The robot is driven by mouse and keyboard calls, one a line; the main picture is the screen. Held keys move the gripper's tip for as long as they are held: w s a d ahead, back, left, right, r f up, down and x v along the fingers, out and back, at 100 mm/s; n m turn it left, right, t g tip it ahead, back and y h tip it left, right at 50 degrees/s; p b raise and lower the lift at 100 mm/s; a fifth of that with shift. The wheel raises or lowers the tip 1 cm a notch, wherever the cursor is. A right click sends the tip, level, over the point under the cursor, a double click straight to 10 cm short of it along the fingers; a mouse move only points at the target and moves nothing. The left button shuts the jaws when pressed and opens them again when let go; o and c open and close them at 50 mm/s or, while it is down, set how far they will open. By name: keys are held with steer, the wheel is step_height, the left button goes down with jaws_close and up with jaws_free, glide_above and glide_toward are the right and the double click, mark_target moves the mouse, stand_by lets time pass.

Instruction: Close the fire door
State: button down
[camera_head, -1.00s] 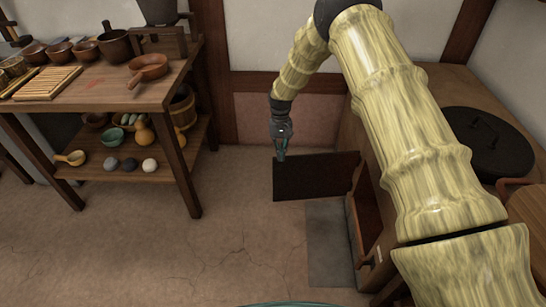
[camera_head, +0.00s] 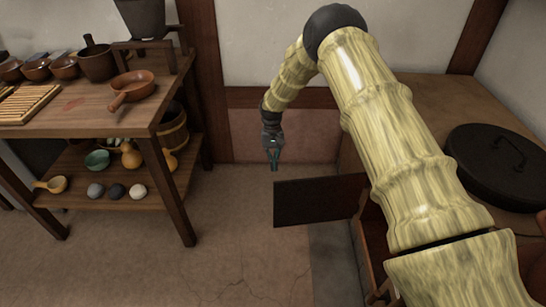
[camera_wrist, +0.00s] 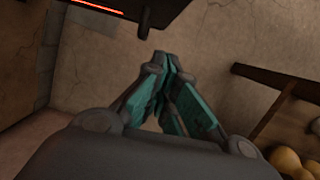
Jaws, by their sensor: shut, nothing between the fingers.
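The fire door (camera_head: 315,203) is a dark flat panel that stands open, sticking out to the left from the front of the stove (camera_head: 432,88). My gripper (camera_head: 274,168) is shut and empty, pointing down just above the door's free left end in the head view. In the wrist view my closed fingertips (camera_wrist: 168,62) sit below a dark panel (camera_wrist: 110,8), which looks like the door, with a red glowing line and a dark knob (camera_wrist: 145,22). A gap shows between the fingertips and the panel. My arm hides part of the stove front and the hinge side.
A wooden table (camera_head: 160,112) with bowls and a pan stands at left; its lower shelf (camera_head: 115,202) holds ladles and stones. A black lid (camera_head: 495,165) lies on the stove top. The floor (camera_head: 250,260) between table and door is clear.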

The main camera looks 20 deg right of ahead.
steer(key=s+f+b, duration=0.1)
steer(key=s+f, duration=0.2)
steer(key=s, duration=0.2)
steer(key=shift+a+f, duration=0.4)
